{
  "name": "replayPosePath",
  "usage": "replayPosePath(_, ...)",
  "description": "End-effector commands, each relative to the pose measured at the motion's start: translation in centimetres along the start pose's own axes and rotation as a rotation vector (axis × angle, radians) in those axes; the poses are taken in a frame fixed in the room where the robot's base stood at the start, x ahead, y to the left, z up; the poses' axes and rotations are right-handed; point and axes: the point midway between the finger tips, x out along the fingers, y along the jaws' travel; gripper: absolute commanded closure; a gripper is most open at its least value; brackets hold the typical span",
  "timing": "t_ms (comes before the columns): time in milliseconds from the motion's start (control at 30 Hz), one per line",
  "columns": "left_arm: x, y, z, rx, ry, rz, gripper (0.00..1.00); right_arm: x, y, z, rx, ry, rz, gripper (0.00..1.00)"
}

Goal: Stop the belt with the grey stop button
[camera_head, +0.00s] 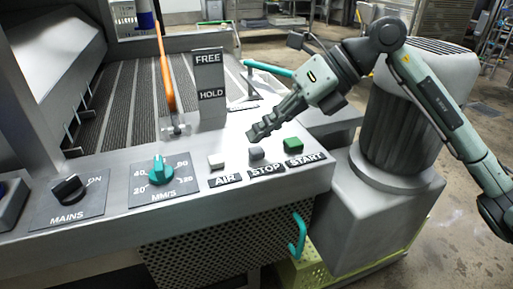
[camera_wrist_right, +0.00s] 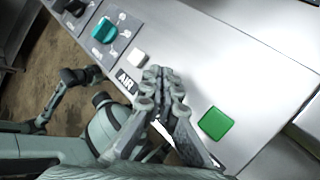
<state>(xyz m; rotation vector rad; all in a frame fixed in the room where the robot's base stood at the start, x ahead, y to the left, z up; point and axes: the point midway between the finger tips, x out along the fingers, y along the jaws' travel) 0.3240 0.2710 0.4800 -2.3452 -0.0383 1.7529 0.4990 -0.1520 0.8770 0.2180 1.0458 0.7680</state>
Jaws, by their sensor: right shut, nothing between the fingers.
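The grey stop button (camera_head: 256,154) sits on the sloped panel above the STOP label, between the white AIR button (camera_head: 216,161) and the green START button (camera_head: 293,145). My right gripper (camera_head: 254,134) is shut and empty. In the head view its fingertips appear just above and behind the grey button; I cannot tell a touch, and a small gap seems to show. In the right wrist view the shut fingers (camera_wrist_right: 164,76) lie between the white button (camera_wrist_right: 139,57) and the green button (camera_wrist_right: 215,122) and hide the grey button. My left gripper does not show clearly.
A teal speed knob (camera_head: 161,169) and a black mains knob (camera_head: 70,188) are on the panel to the left. A FREE/HOLD plate (camera_head: 210,88) and an orange lever (camera_head: 164,70) stand behind. A teal handle (camera_head: 297,236) sticks out below the panel.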

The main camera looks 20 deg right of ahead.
Motion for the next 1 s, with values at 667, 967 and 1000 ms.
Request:
replayPosePath(667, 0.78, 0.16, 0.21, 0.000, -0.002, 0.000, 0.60, 0.55, -0.40, -0.39, 0.000, 0.000, 0.000, 1.00)
replayPosePath(967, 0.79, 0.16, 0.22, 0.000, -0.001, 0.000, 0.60, 0.60, -0.42, -0.43, 0.000, 0.000, 0.000, 1.00)
replayPosePath(1000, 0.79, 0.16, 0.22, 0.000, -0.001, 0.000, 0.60, 0.60, -0.42, -0.43, 0.000, 0.000, 0.000, 1.00)
